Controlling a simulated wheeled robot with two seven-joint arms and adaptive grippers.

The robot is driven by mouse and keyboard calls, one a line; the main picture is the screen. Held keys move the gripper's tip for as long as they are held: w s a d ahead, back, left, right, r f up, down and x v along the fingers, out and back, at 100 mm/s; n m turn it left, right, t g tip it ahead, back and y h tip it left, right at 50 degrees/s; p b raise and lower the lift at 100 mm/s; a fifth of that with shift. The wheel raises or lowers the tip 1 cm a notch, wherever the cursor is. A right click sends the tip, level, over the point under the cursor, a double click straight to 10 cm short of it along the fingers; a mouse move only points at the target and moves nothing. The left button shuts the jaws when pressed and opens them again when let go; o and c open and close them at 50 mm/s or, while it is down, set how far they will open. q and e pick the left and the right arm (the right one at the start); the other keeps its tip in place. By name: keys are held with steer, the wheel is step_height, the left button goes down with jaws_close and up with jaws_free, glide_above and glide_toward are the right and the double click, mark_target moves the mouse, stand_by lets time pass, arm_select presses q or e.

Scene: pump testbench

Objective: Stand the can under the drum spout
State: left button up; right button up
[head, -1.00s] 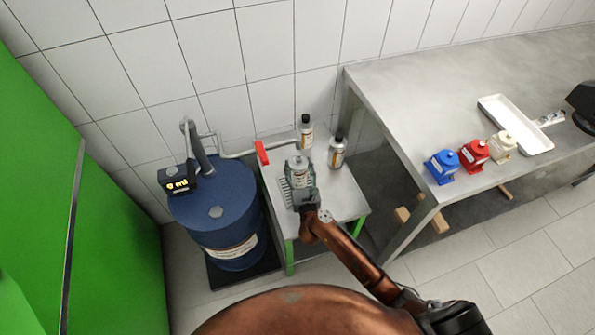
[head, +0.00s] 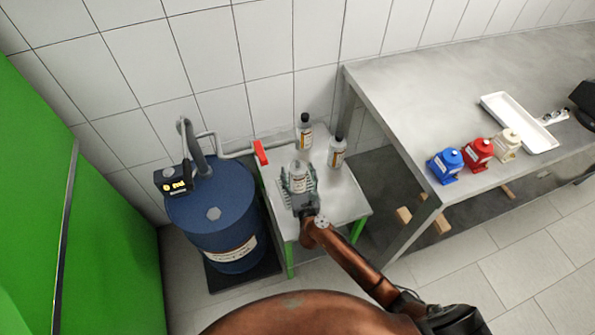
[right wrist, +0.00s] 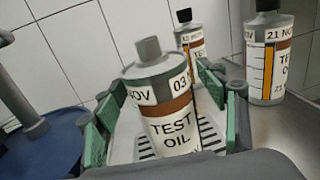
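The can (head: 298,178) is a grey bottle-like can with a white and brown TEST OIL label. It stands on a slotted drip grate (head: 285,192) on the small side table. In the right wrist view the can (right wrist: 165,105) sits between the green finger pads. My right gripper (head: 299,188) is around it, open, with light gaps beside the can. The blue drum (head: 212,205) stands left of the table. Its pipe (head: 232,156) reaches over the table past a red handle (head: 261,152); the spout's outlet is not clear. My left gripper is not in view.
Two similar bottles stand behind the can: one at the back (head: 304,135), one to the right (head: 337,152). A grey workbench (head: 420,95) at right holds blue, red and cream pumps and a white tray (head: 517,122). The side table's front right is clear.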

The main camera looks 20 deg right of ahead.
steer(key=shift+r, duration=0.1)
steer(key=shift+s, duration=0.2)
steer(key=s+a+p, duration=0.1)
steer(key=s, duration=1)
steer(key=shift+s+a, duration=0.25)
stand_by(0.8)
